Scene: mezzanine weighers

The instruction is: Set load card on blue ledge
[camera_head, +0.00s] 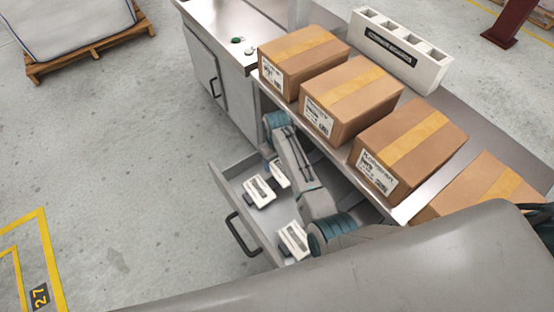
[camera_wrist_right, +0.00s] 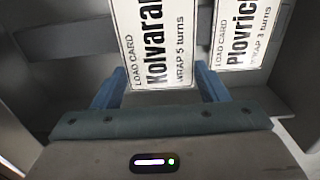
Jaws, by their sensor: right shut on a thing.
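White load cards with black print lie in an open grey drawer (camera_head: 228,180) in the head view. My right gripper (camera_wrist_right: 160,84) has its two blue fingers on either side of a card marked "Kolvara…" with "wrap 5 turns" (camera_wrist_right: 155,42), and it is shut on that card. A second card, "Plovric…" with "wrap 3 turns" (camera_wrist_right: 240,35), lies just to the right, outside the fingers. In the head view one card (camera_head: 258,190) and another (camera_head: 293,238) show beside my right arm, which reaches into the drawer. No blue ledge shows. My left gripper is out of view.
A metal bench (camera_head: 458,105) above the drawer carries several brown boxes (camera_head: 350,95) and a white slotted holder (camera_head: 400,55). The drawer's black handle (camera_head: 240,235) sticks out toward the floor. A pallet (camera_head: 85,55) stands at far left. The floor (camera_head: 120,150) left of the drawer is clear.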

